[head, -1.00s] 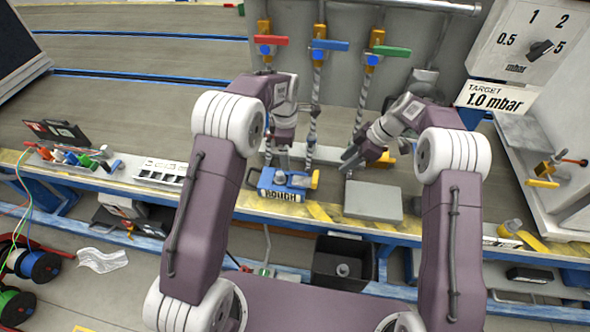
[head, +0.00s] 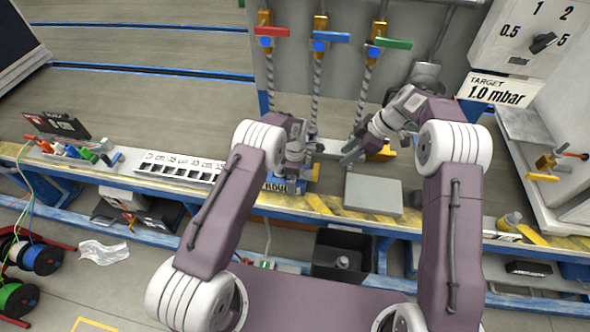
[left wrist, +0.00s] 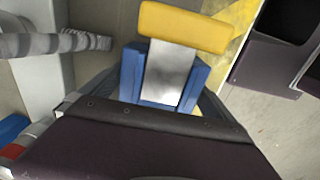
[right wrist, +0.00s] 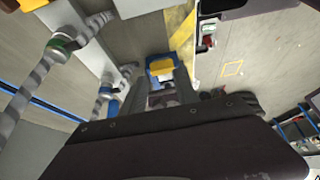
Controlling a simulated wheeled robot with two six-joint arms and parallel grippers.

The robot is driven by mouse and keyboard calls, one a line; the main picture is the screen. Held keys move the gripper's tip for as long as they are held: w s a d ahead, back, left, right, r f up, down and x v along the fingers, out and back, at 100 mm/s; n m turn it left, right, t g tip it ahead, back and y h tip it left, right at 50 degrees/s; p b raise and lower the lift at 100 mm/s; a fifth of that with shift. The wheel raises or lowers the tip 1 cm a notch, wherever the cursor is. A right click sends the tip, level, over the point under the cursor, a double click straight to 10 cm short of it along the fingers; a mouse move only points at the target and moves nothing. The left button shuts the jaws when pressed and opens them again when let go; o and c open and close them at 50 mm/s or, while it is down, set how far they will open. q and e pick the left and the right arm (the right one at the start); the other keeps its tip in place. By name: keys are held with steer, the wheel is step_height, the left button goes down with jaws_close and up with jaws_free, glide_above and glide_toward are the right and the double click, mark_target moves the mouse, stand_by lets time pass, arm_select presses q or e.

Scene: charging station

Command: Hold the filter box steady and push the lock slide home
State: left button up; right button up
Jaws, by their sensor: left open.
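The blue filter box is mostly hidden by my left gripper (head: 293,177) in the head view; part of its lettered front (head: 275,186) shows. In the left wrist view, the filter box (left wrist: 131,72) lies between the spread fingers of my left gripper, which is open; I cannot tell whether they touch it. The silver lock slide (left wrist: 168,70) with its yellow crossbar (left wrist: 183,26) sticks out of the box. My right gripper (head: 350,154) is above the bench, right of the box, with a gap between its fingers. Its wrist view shows the box and yellow bar (right wrist: 162,68) beyond the fingers.
A grey flat block (head: 373,194) lies right of the box. Striped hoses hang behind from the red (head: 271,31), blue (head: 322,37) and green (head: 390,43) valve handles. A white slotted rack (head: 180,168) is left. A black bin (head: 341,255) stands below the bench edge.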

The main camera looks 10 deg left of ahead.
arm_select(q)
steer(key=shift+f, duration=0.35)
